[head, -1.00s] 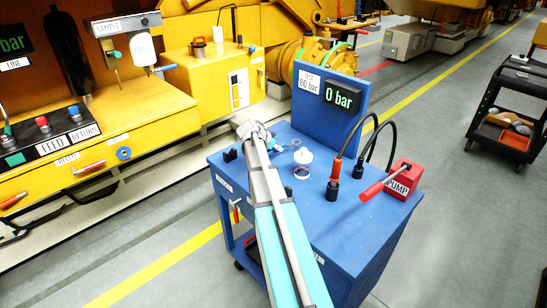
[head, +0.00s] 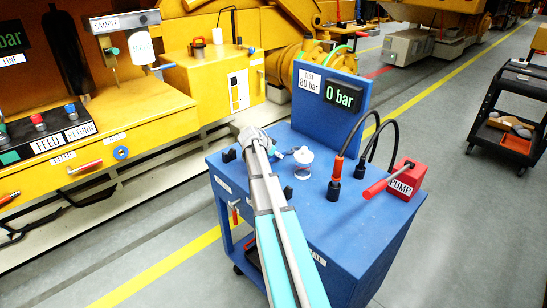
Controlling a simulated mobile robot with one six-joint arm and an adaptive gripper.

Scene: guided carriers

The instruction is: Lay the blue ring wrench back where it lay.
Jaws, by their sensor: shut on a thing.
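My gripper (head: 256,138) is over the back left part of the blue cart's top (head: 345,225), seen from behind along my arm. It is shut on what appears to be the blue ring wrench (head: 279,153). Only a short light-blue length of the wrench shows, pointing right from the gripper. The jaws and the rest of the wrench are hidden.
Small black blocks (head: 229,155) stand at the cart's left edge. The front right top is clear.

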